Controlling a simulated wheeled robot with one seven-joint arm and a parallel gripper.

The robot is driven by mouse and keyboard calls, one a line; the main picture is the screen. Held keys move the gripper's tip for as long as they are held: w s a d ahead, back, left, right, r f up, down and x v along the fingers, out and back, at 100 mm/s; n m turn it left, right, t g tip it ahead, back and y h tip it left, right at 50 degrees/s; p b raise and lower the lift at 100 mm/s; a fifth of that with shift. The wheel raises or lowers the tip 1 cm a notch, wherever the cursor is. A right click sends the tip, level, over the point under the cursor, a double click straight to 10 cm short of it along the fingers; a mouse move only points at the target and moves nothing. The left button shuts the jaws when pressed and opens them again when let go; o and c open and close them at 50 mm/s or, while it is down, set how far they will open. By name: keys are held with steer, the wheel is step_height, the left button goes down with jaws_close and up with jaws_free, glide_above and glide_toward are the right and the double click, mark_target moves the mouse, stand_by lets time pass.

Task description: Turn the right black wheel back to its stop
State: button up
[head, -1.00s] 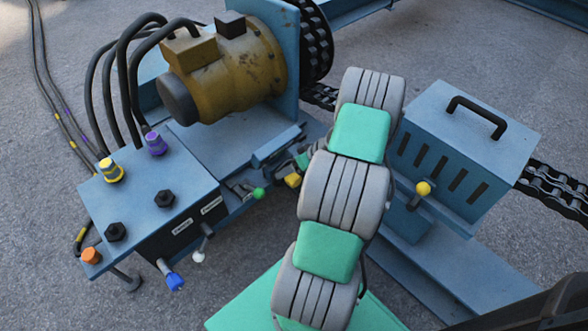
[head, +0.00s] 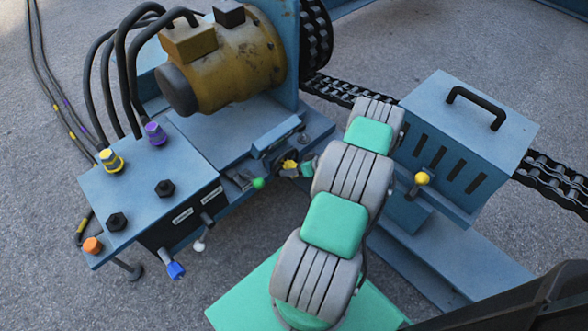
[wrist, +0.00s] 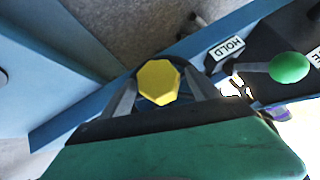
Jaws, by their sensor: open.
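Two black knob-like wheels sit on top of the blue control box (head: 135,200): the right one (head: 165,188) and the left one (head: 117,222). Both are in the head view and clear of my arm. My gripper (head: 298,167) is to the right of the box, low beside the blue machine base and partly hidden by my arm. In the wrist view its two grey fingers (wrist: 160,95) are apart, with a yellow faceted knob (wrist: 158,82) showing between them. I cannot tell whether they touch it. The yellow knob also shows in the head view (head: 290,165).
A green-tipped lever (head: 258,183) stands left of my gripper, near a HOLD label (wrist: 228,47). Yellow (head: 111,160) and purple (head: 155,133) caps and black hoses rise from the box. A yellow-tipped lever (head: 421,179) is on the slotted housing (head: 470,135).

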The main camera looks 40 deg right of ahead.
steer(key=shift+c, duration=0.5)
jaws_close()
stand_by(0.3)
